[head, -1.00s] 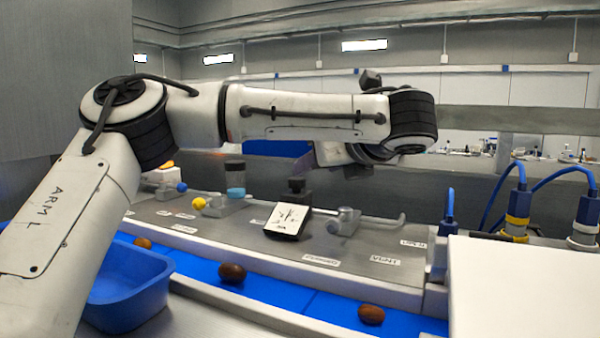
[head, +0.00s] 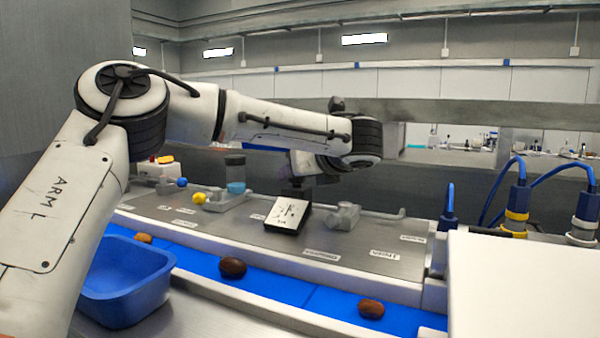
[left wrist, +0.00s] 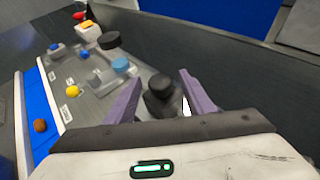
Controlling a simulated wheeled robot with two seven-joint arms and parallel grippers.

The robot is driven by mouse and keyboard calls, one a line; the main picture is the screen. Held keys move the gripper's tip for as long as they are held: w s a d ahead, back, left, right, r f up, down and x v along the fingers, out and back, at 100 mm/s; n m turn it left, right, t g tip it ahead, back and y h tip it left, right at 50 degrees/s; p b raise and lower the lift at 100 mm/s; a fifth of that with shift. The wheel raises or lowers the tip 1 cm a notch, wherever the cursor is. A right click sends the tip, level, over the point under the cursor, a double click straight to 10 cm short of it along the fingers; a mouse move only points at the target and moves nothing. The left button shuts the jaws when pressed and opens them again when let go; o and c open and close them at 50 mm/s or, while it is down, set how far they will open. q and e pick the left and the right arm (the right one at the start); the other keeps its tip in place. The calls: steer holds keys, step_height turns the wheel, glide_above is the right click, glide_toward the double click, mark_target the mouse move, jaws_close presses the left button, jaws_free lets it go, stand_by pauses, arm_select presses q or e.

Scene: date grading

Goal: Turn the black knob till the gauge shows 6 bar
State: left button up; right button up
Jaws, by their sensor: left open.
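The black knob (left wrist: 160,100) stands between the two purple fingers of my left gripper (left wrist: 161,78) in the left wrist view. The fingers are apart, with a gap visible on each side of the knob. In the head view my left gripper (head: 302,179) is just above the knob (head: 294,192), whose top is partly hidden by it. The gauge (head: 288,214) is a tilted white-faced box in front of the knob. Its marks are too small to read. In the left wrist view only a white sliver of it shows behind the right finger. My right gripper is not in view.
A yellow ball-topped lever (head: 199,198), a blue one (head: 182,182) and a jar with a blue band (head: 236,188) stand left of the gauge. A grey valve fitting (head: 345,214) stands right of it. Dates (head: 233,267) lie on the blue belt (head: 290,290) in front, beside a blue bin (head: 125,285).

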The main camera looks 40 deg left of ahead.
arm_select(q)
steer(key=c, duration=1)
steer(key=shift+c, duration=0.2)
steer(key=m+t, duration=0.1)
steer(key=m+t+h, duration=0.1)
steer(key=m+t, duration=0.1)
steer(key=shift+s+a+h, duration=0.15)
steer(key=shift+s+h, duration=0.1)
steer(key=shift+h, duration=0.15)
steer(key=m+t+h, duration=0.3)
steer(key=shift+s+a, duration=0.2)
steer(key=m+h, duration=0.1)
steer(key=m+t+h, duration=0.1)
steer(key=m+h, duration=0.1)
steer(key=m+t+h, duration=0.1)
steer(key=shift+s+a+r, duration=0.1)
steer(key=shift+a, duration=0.2)
steer(key=shift+a+m+h, duration=0.2)
steer(key=shift+m+h, duration=1.4)
steer(key=shift+h, duration=0.2)
steer(key=shift+m+h, duration=0.4)
